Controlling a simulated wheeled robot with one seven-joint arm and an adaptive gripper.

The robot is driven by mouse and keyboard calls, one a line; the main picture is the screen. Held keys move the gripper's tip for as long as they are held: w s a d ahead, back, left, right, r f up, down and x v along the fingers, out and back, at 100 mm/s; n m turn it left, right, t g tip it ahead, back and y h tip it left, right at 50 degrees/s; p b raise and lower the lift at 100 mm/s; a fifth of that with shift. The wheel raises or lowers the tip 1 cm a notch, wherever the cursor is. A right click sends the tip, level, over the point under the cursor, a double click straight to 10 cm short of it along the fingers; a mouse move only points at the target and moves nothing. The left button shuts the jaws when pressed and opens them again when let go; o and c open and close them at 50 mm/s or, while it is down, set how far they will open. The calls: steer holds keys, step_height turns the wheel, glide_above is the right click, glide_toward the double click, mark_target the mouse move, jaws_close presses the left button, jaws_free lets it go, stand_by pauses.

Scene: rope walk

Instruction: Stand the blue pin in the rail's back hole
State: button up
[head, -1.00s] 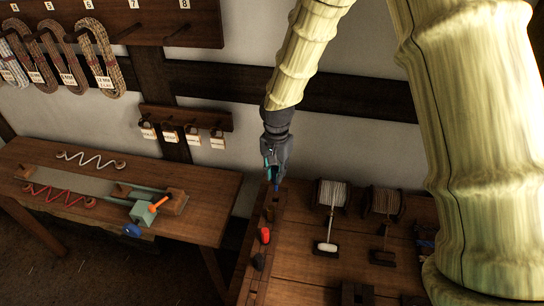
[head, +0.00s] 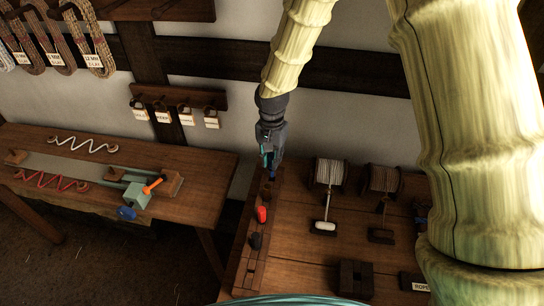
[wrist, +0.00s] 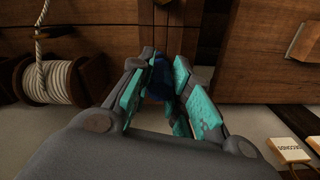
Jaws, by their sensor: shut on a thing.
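The blue pin (head: 273,175) is in my gripper (head: 270,163), which is shut on it above the back end of the wooden rail (head: 249,262). In the wrist view the pin (wrist: 160,80) shows dark blue between the teal pads of my gripper (wrist: 163,88). The pin's lower end is close to the rail's back end; I cannot tell whether it touches the rail or enters the back hole. A red pin (head: 262,214) and a dark pin (head: 255,241) stand farther forward in the rail.
Two rope spools (head: 329,172) (head: 384,180) stand right of the rail on the bench (head: 300,250). A dark block (head: 356,278) lies nearer. A second table (head: 205,190) at left holds a green-grey device with an orange handle (head: 153,186). Tags hang on the wall behind.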

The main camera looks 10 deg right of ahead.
steer(key=shift+f+b, duration=1.25)
steer(key=shift+f, duration=1.4)
stand_by(0.4)
steer(key=o, duration=1)
steer(key=shift+c, duration=0.2)
steer(key=shift+r, duration=0.1)
step_height(320, 180, up, 12)
steer(key=shift+f, duration=0.1)
